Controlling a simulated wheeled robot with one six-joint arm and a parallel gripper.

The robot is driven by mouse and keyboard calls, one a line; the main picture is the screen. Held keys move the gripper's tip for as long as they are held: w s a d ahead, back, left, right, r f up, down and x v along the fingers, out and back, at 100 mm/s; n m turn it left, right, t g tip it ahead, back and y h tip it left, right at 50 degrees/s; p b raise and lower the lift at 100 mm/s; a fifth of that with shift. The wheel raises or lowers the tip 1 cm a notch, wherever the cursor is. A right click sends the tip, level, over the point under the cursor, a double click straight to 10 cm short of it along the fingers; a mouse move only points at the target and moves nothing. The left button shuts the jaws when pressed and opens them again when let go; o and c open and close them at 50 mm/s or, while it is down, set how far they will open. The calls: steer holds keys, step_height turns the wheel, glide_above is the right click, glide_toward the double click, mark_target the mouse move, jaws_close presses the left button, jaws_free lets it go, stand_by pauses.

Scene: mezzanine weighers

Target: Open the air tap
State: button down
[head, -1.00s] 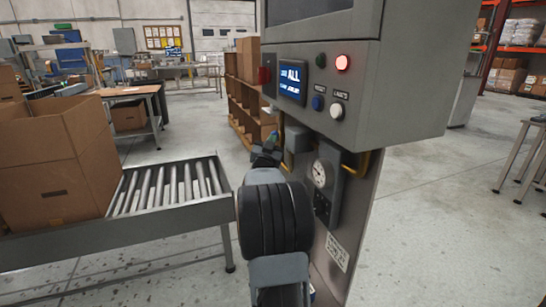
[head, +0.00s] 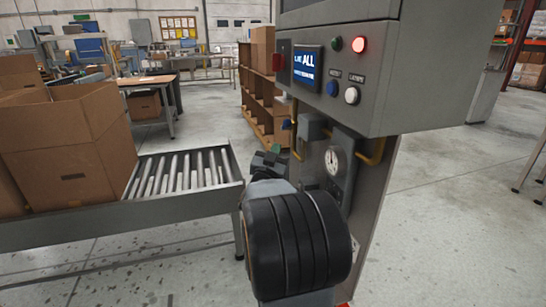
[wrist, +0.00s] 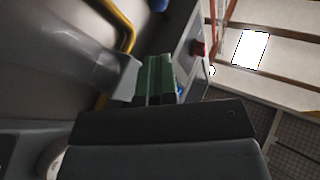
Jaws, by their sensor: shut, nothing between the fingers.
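The air tap is hard to make out. A small blue part (head: 287,124), perhaps its handle, shows beside the yellow pipe on the near side of the grey machine in the head view. My gripper (wrist: 155,78) has green fingers, shut together and empty, beside a grey fitting in the wrist view. A bit of blue (wrist: 180,90) shows just past the fingertips, mostly hidden by them. I cannot tell whether they touch it. In the head view my dark wrist and arm hide part of the pipework.
The grey machine (head: 420,70) carries a screen, lamps and buttons above a pressure gauge (head: 333,160) and yellow pipe (head: 375,152). A roller conveyor (head: 190,170) with an open carton (head: 70,145) stands left. A wooden shelf (head: 262,110) stands behind.

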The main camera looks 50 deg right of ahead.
steer(key=shift+v, duration=1.5)
steer(key=shift+a+r, duration=0.1)
steer(key=w+a+f+n+t+y, duration=0.4)
steer(key=w+a+n+y, duration=0.2)
steer(key=a+y, duration=0.3)
steer(key=s+a+f+n+g+y, duration=0.1)
steer(key=a+f+n+y, duration=0.25)
steer(key=a, duration=0.35)
steer(key=s+a+f+n+g+y, duration=0.1)
steer(key=a+f+n+g+y, duration=0.1)
steer(key=a+f+y, duration=0.4)
steer(key=s+a+f+n+g, duration=0.2)
steer(key=s+a+g, duration=0.2)
steer(key=s, duration=0.3)
steer(key=s+a+f+n+g+y, duration=0.1)
steer(key=s+a+n+g, duration=0.1)
steer(key=s+a+g, duration=0.2)
steer(key=s, duration=0.3)
steer(key=shift+a+f, duration=0.4)
steer(key=shift+a+y, duration=0.1)
steer(key=shift+y, duration=0.15)
